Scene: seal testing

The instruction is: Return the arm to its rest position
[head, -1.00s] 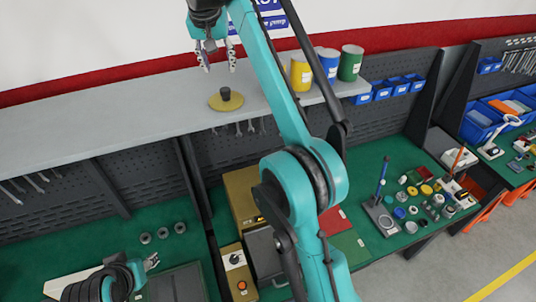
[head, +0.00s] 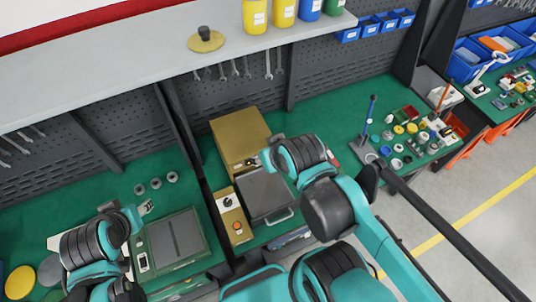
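My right arm, teal and black, is folded low over the bench. Its wrist end is beside the tan box (head: 240,138) and above the dark grey case (head: 265,195). My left gripper (head: 147,208) is small in view at the lower left, over the bench beside the green case (head: 172,243). Nothing shows in it, but its finger gap is too small to judge.
A yellow disc with a dark knob (head: 206,41) rests on the grey shelf (head: 130,68), left of several coloured cans (head: 283,12). Grey rings (head: 155,184) lie on the green bench. A blue-handled stand (head: 370,118) and small parts stand at the right.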

